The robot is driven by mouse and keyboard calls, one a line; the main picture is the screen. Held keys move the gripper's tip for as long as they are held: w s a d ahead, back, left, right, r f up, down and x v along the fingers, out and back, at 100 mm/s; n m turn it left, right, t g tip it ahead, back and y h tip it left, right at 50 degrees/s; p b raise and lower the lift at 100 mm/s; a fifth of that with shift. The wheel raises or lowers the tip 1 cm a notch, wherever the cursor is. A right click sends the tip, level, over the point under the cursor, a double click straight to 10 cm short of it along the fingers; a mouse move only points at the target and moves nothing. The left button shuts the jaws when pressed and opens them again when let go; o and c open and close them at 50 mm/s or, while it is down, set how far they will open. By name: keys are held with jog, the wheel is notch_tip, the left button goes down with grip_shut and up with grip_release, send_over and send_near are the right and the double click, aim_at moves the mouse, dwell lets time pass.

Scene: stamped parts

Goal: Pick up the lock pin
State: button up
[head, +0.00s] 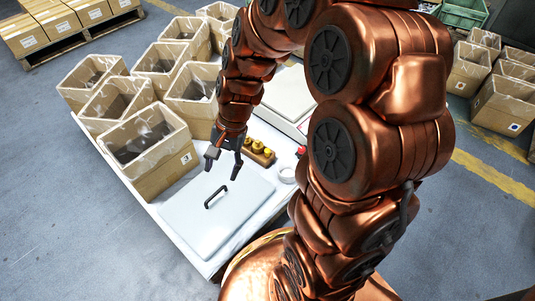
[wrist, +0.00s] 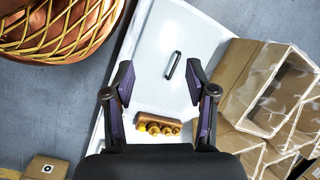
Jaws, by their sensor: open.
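No part in view can be told for certain as the lock pin. A wooden block (head: 249,155) holds a row of brass-yellow knobbed pieces (head: 258,147) on the white table; the block (wrist: 172,123) and pieces (wrist: 153,128) also show in the wrist view, low between the finger bases.
Several open cardboard boxes (head: 150,150) crowd the table's left and back. A pale case (head: 288,96) stands behind. More boxes (head: 503,104) stand on the floor at right.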

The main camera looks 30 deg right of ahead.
jog(key=w+d+f+m+t, duration=0.2)
jog(key=w+d+f+m, duration=0.25)
jog(key=w, duration=0.35)
jog(key=m+t+h, duration=0.2)
jog(key=m+t, duration=0.1)
jog(key=m, duration=1.4)
send_near(268, 150)
jog(key=a+f, duration=0.2)
jog(key=shift+w+d+f+b, duration=0.25)
jog(key=shift+f+b, duration=0.15)
jog(key=shift+f, duration=0.15)
jog(key=shift+w+d+f+b, duration=0.25)
jog(key=shift+f+b, duration=0.15)
jog(key=shift+f, duration=0.15)
jog(key=shift+w+b+x, duration=0.15)
jog(key=shift+b+x, duration=0.85)
jog(key=shift+x, duration=0.55)
jog(key=shift+w+b+x, duration=0.1)
jog(key=shift+b+x, duration=0.85)
jog(key=shift+x, duration=0.6)
jog(key=shift+r, duration=0.2)
